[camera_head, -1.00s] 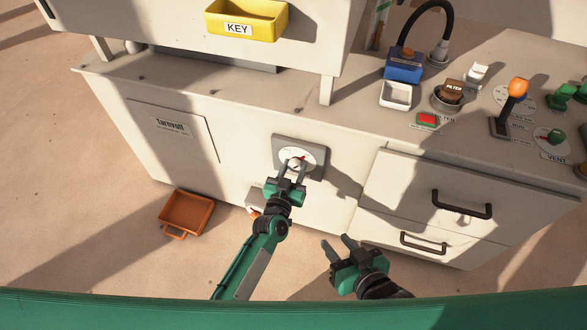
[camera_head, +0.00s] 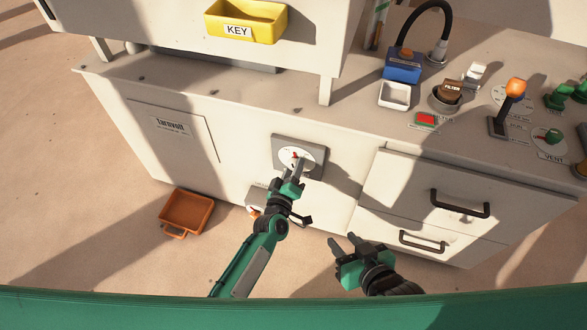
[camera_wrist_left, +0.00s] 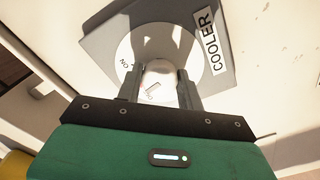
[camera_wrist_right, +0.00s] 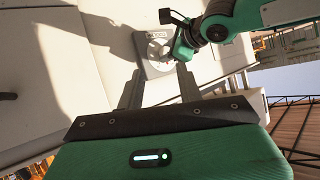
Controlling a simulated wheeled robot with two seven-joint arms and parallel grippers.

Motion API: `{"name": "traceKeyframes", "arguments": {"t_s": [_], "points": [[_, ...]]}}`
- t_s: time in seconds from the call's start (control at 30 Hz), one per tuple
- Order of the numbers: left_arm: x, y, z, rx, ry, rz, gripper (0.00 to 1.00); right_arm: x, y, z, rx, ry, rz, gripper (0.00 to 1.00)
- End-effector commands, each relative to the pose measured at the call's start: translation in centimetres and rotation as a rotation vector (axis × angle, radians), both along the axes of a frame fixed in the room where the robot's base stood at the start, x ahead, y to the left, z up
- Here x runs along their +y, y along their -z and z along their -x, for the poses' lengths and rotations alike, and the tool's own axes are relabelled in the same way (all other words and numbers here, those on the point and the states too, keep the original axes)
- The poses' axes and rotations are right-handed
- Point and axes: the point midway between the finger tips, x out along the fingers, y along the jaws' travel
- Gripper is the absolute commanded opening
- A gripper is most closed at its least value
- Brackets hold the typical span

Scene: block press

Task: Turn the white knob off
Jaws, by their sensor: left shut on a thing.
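The white knob (camera_wrist_left: 160,82) sits on a round white dial on a grey plate (camera_wrist_left: 100,40) labelled COOLER. The dial (camera_head: 285,156) is on the cabinet front in the head view, with a small red mark near its middle. My left gripper (camera_wrist_left: 160,88) is shut on the knob, one finger on each side, and its fingers hide part of it. The word ON shows at the dial's left in the left wrist view; other dial lettering is hard to read. My right gripper (camera_head: 343,244) is open and empty, low in front of the cabinet, right of my left arm.
Drawers with dark handles (camera_head: 460,205) are right of the dial. An orange bin (camera_head: 186,212) is on the floor at the left. A yellow KEY box (camera_head: 247,20) is above. The counter holds a blue box (camera_head: 404,66) and an orange-topped lever (camera_head: 514,92).

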Motion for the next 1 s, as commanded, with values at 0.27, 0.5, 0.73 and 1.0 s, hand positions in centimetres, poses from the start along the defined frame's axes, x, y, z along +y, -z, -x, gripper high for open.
{"name": "traceKeyframes", "arguments": {"t_s": [0.27, 0.5, 0.73, 1.0], "points": [[0.0, 0.0, 0.0, 0.073, -0.001, 0.230, 0.15, 0.7, 0.4, 0.4, -0.029, -0.002, -0.028, 0.36], [0.0, 0.0, 0.0, 0.122, -0.001, 0.376, 0.15, 1.5, 0.6, 0.4, -0.062, -0.010, -0.055, 0.36], [0.0, -0.1, 0.0, 0.148, -0.001, 0.456, 0.15, 1.8, 0.1, 0.2, -0.096, -0.011, -0.072, 0.36], [0.0, -0.1, 0.0, 0.156, -0.002, 0.484, 0.15, 1.8, -0.1, 0.1, -0.108, -0.010, -0.076, 0.36]]}}
